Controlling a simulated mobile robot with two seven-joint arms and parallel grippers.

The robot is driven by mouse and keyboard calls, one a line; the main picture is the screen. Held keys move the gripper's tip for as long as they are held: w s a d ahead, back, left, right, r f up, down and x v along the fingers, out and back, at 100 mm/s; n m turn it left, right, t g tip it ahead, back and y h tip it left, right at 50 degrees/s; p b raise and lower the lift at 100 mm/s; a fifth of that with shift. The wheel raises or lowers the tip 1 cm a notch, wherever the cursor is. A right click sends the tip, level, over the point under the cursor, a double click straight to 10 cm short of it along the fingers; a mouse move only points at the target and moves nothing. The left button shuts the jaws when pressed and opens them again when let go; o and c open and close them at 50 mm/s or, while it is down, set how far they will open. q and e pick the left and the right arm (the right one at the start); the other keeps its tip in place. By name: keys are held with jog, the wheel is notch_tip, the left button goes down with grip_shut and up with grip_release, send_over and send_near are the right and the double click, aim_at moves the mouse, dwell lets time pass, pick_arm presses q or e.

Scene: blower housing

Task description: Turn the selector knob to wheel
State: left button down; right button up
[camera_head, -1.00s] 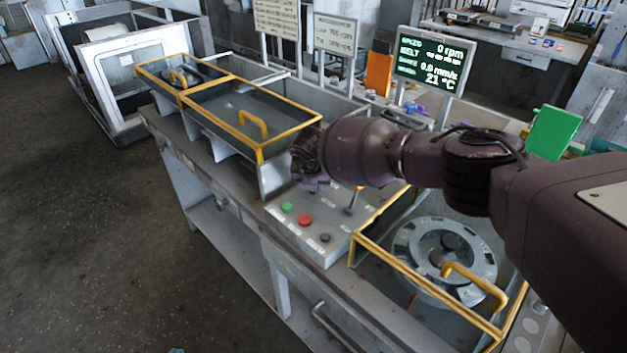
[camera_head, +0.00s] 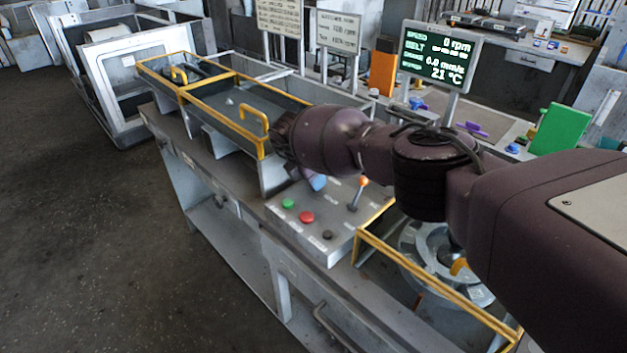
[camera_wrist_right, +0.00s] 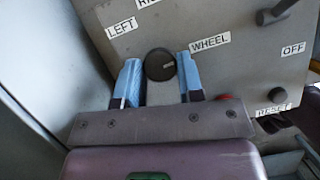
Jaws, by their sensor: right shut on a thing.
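The selector knob (camera_wrist_right: 159,64) is a round black knob with a light pointer mark on the grey control panel (camera_wrist_right: 215,75). The mark points right, roughly towards the WHEEL label (camera_wrist_right: 210,42). The LEFT label (camera_wrist_right: 121,27) is up and left of the knob. My right gripper (camera_wrist_right: 160,70) has its two blue fingers on either side of the knob, shut on it. In the head view my right gripper (camera_head: 316,182) is over the panel's back left part, where the wrist and fingers hide the knob. My left gripper is not in view.
On the panel are a green button (camera_head: 288,203), a red button (camera_head: 306,217), a black knob (camera_head: 327,235) and an orange-tipped lever (camera_head: 357,194). Yellow-framed trays (camera_head: 262,148) stand at left; a display (camera_head: 438,55) reads 0 rpm. My right arm covers part of the round housing (camera_head: 425,245).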

jog(key=shift+m, duration=0.6)
jog(key=shift+r, duration=0.1)
jog(key=o, duration=0.9)
jog(key=shift+a+r, duration=0.1)
jog(key=shift+r, duration=0.25)
jog(key=p+v, duration=0.1)
jog(key=v, duration=0.9)
jog(key=shift+w+a, duration=0.15)
